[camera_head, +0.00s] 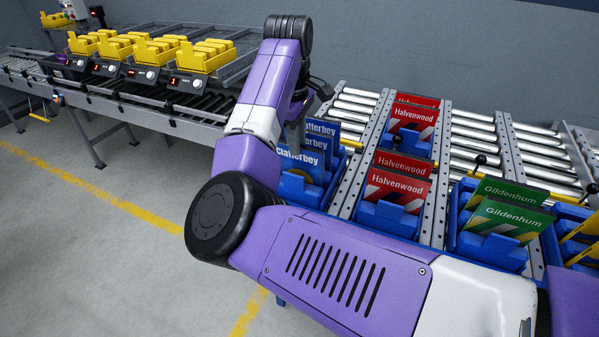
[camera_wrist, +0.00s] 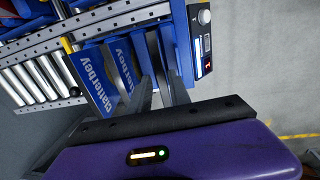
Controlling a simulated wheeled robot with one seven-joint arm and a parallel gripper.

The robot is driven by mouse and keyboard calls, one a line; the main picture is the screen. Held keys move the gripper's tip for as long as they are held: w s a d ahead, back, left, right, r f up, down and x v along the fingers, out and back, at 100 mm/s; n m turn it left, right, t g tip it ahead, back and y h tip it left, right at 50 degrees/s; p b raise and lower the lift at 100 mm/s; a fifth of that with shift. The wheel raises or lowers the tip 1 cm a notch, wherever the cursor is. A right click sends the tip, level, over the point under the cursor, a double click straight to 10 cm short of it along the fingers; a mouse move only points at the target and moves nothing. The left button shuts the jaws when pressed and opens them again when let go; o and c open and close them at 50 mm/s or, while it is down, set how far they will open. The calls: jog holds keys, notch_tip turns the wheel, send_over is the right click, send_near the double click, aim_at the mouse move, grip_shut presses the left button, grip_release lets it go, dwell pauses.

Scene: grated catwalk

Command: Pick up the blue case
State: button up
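Blue cases marked "Clatterbey" stand one behind another in a blue holder, with the front case (camera_head: 300,163) showing most in the head view. In the wrist view one blue case (camera_wrist: 94,80) and another behind it (camera_wrist: 124,64) stand left of my fingers. My gripper (camera_wrist: 160,78) points at this row from above, its two grey fingers apart. Dark upright plates stand at the fingertips; whether a case lies between the fingers is unclear. In the head view my arm hides much of the gripper, which reaches down behind the front case.
Red "Halvenwood" cases (camera_head: 397,188) and green "Gildenhum" cases (camera_head: 507,213) stand in neighbouring holders. Steel rollers (camera_head: 357,108) lie behind. A panel with a knob (camera_wrist: 202,40) is close right of my fingers. Open floor lies left.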

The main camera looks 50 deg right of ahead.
aim_at(297, 160)
jog(key=shift+w+d+f, duration=0.1)
jog(key=shift+w+f, duration=0.05)
jog(key=shift+f, duration=1.5)
jog(key=shift+w+d+f, duration=0.1)
jog(key=shift+f, duration=1.55)
grip_shut()
